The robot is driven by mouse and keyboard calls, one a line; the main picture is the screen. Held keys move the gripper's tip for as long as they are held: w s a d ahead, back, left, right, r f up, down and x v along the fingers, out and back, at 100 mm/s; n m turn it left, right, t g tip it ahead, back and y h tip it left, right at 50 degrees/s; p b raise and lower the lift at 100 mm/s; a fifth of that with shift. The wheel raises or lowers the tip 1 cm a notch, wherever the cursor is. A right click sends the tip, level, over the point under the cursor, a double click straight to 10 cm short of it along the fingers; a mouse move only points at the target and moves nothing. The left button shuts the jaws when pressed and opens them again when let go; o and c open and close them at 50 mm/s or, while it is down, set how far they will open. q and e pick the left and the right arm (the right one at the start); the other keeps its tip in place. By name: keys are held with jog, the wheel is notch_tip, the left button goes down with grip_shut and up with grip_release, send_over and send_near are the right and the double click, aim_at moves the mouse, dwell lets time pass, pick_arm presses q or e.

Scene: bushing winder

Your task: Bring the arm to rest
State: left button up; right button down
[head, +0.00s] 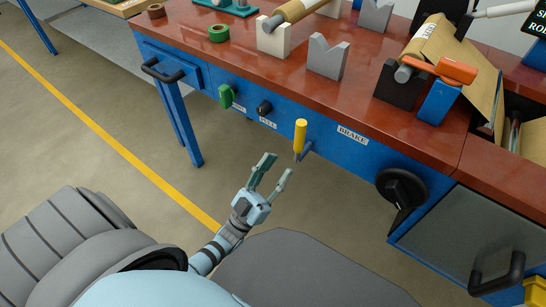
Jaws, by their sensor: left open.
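My left gripper (272,176) is open and empty, with its two fingers apart and pointing up toward the bench front. It hangs in front of the blue panel, a little below and left of the yellow-handled brake lever (300,138), and appears apart from it. The lever stands upright next to the BRAKE label (352,135). My left arm reaches in from the lower left. My right gripper is not in view.
The bench's red-brown top (200,22) carries V-blocks (327,58), a winding roll (290,14) and green tape (219,33). On its front are a green switch (226,96), a black knob (264,107) and a black handwheel (402,188). Open floor lies left, with a yellow line (110,140).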

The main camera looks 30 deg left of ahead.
pick_arm(q)
jog(key=shift+v, duration=0.8)
